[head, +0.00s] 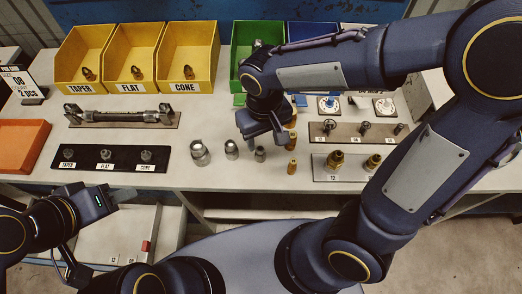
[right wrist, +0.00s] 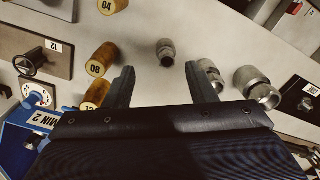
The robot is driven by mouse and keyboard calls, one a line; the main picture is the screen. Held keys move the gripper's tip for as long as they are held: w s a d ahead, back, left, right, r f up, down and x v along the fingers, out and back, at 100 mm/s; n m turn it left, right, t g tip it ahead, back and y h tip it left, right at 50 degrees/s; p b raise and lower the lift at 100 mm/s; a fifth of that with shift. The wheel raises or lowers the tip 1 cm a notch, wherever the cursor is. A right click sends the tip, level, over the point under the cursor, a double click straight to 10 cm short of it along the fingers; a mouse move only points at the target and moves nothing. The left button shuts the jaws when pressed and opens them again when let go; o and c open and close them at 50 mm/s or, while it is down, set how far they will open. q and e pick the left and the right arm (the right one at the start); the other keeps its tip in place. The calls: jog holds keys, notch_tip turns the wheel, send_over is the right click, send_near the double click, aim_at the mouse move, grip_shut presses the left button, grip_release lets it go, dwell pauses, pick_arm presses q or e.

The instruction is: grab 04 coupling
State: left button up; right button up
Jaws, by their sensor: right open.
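Three silver couplings stand in a row on the bench: large (head: 199,152), medium (head: 231,149) and small (head: 260,154). None shows a readable size mark. My right gripper (head: 264,138) is open and empty, pointing down above the bench by the small coupling. In the right wrist view, the small coupling (right wrist: 166,52) lies between the lines of the two fingers, beyond their tips. The medium coupling (right wrist: 208,75) is close by the right finger, with the large one (right wrist: 258,88) further right. My left gripper (head: 112,197) is at lower left, away from the couplings; its opening is unclear.
Brass-coloured cylinders marked 04 (right wrist: 112,5), 08 (right wrist: 102,60) and a partly hidden one (right wrist: 95,95) stand beside the couplings. A black rack (head: 105,158), yellow bins (head: 185,88) and a green bin (head: 240,75) surround the work area.

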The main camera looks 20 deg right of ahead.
aim_at(261, 149)
jog(key=f, duration=0.6)
jog(key=shift+s+a, duration=0.2)
jog(key=shift+a, duration=0.2)
jog(key=c, duration=1.1)
